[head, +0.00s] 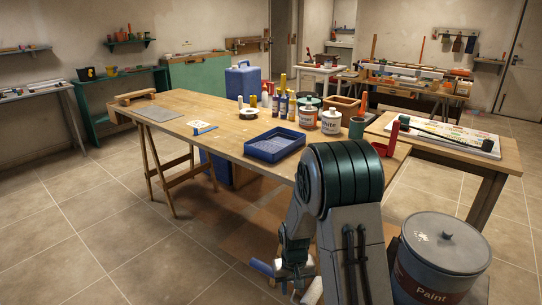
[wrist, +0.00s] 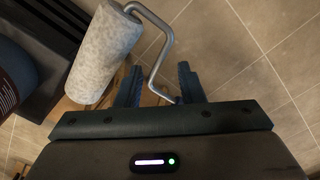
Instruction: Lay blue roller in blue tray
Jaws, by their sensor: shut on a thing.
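The blue tray (head: 268,157) stands on the wooden table, near its front edge, and looks empty. My gripper (head: 289,268) is low in front of the table, well below the tabletop and apart from the tray. It is shut on the blue roller (head: 262,267), whose blue end sticks out left of the gripper and whose pale sleeve shows below it. In the wrist view the roller's pale sleeve (wrist: 104,52) and bent metal rod lie beyond the fingers (wrist: 160,85). The grip point itself is partly hidden.
The wooden table (head: 178,112) carries bottles, paint cans (head: 309,117) and a grey sheet (head: 160,113). A large paint bucket (head: 440,262) stands at the lower right, near my arm. A side table (head: 505,165) is at right. The tiled floor at left is clear.

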